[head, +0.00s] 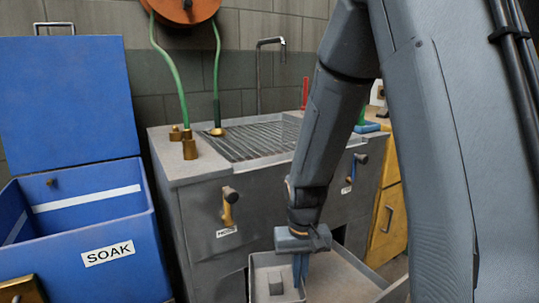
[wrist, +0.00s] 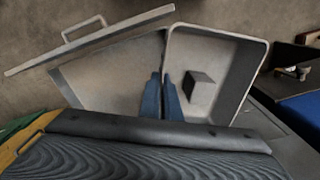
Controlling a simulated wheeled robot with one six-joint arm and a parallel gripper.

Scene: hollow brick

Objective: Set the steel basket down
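The steel basket (head: 258,274) is a grey open box low in the head view, with a small grey block (head: 276,285) inside. In the wrist view the basket (wrist: 246,70) is right of centre, and the block (wrist: 200,89) shows on its floor. My gripper (head: 300,284) is at the basket's right side in the head view. In the wrist view its blue fingers (wrist: 162,76) straddle the basket's near side wall, one inside and one outside, and appear shut on it. Whether the basket's underside touches anything is hidden.
An open grey drawer (head: 345,283) lies beside and partly behind the basket; its handled front (wrist: 88,36) shows in the wrist view. A grey sink cabinet (head: 205,215) stands behind. A blue SOAK bin (head: 75,270), lid raised, is at left. A yellow cabinet (head: 388,215) is at right.

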